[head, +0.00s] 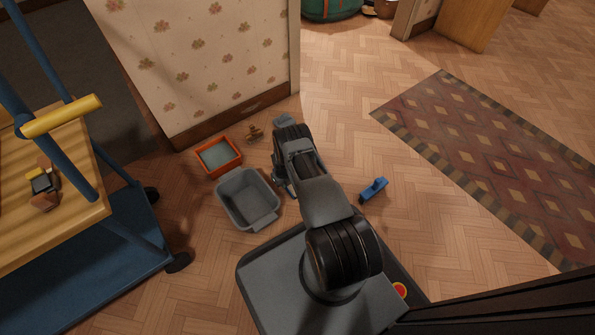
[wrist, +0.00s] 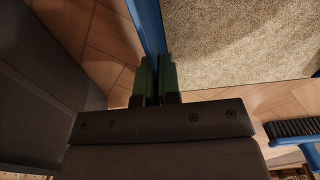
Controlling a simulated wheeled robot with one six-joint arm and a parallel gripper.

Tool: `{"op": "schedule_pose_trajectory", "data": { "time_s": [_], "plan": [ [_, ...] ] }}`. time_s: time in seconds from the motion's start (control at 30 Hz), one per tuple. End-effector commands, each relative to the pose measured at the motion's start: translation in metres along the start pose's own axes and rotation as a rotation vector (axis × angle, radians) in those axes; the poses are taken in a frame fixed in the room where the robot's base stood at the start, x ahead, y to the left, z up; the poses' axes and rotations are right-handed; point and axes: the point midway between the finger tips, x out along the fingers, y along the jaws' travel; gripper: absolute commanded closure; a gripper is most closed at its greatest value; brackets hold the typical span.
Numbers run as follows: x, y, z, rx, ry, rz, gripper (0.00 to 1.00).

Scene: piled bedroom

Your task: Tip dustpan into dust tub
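My gripper (wrist: 157,82) has its green fingertips close together on the blue edge of the dustpan (wrist: 150,28). A speckled beige surface, which looks like dust, lies beside that edge in the wrist view. An open grey tub (head: 272,219) stands on the floor left of my arm and looks empty. I cannot tell its contents for sure.
An orange tray (head: 236,166) with a grey-blue inside is behind the tub. A small brown object (head: 254,133) lies near the wall. A blue brush (head: 373,190) lies right of my arm; its dark bristles show in the wrist view (wrist: 292,128). A trolley (head: 100,206) stands left.

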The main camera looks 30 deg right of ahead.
Motion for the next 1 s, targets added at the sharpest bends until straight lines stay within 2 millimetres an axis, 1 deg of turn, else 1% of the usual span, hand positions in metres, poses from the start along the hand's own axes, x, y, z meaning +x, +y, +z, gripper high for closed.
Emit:
{"op": "schedule_pose_trajectory", "data": {
  "time_s": [0.47, 1.0],
  "plan": [
    [-0.003, 0.000, 0.000, -0.001, -0.001, 0.000, 1.00],
    [-0.019, 0.000, 0.000, 0.000, -0.001, 0.000, 1.00]
  ]
}}
